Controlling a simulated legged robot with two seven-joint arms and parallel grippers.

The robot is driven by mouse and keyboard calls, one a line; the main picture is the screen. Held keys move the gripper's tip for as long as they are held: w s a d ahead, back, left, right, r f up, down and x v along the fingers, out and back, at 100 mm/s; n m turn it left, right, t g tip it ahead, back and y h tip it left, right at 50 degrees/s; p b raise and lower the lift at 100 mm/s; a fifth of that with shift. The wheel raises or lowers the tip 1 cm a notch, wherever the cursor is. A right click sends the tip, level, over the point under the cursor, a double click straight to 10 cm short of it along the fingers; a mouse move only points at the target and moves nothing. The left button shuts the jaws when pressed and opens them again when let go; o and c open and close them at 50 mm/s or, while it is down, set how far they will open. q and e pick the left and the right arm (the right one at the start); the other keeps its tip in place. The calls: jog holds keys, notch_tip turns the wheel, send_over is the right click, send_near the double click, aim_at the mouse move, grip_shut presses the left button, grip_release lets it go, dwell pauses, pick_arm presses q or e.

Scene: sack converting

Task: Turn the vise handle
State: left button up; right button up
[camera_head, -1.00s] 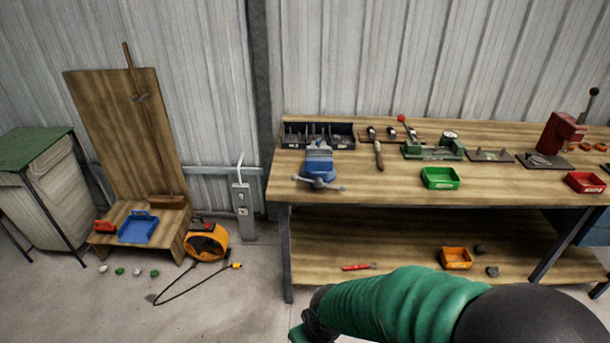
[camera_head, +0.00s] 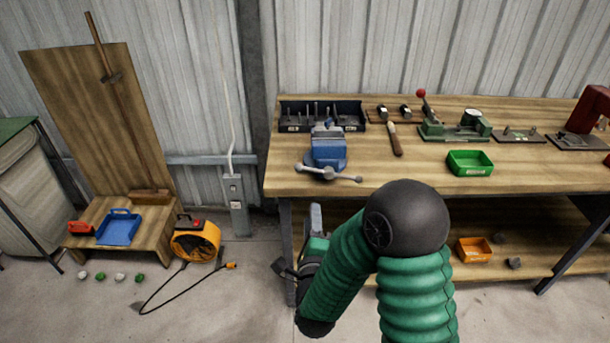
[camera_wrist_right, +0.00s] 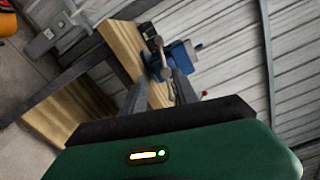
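The blue vise (camera_head: 327,148) stands near the left front of the workbench, with its grey bar handle (camera_head: 328,174) lying roughly level across its front. My right gripper (camera_head: 315,217) is in front of the bench edge, lower than the handle and apart from it, fingers pointing up. In the right wrist view its two fingers (camera_wrist_right: 160,90) are spread with nothing between them. Beyond them that view shows the vise (camera_wrist_right: 180,54) and its handle (camera_wrist_right: 156,45), partly overlapped by a finger. My left gripper is not in view.
The wooden workbench (camera_head: 230,0) is not the only surface; a low wooden stand (camera_head: 165,208) is at left. A black tool rack (camera_head: 292,127) sits behind the vise, a green bin (camera_head: 470,163) to its right.

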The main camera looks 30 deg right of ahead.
aim_at(309, 172)
jog(key=x, duration=1.5)
jog(key=shift+w+d+r, duration=0.1)
jog(key=shift+w, duration=0.3)
jog(key=shift+w+a+r, duration=0.15)
jog(key=shift+w+a, duration=0.05)
jog(key=shift+w, duration=0.15)
jog(key=shift+d, duration=0.25)
grip_shut()
jog(key=shift+a+f, duration=0.2)
jog(key=shift+f, duration=0.1)
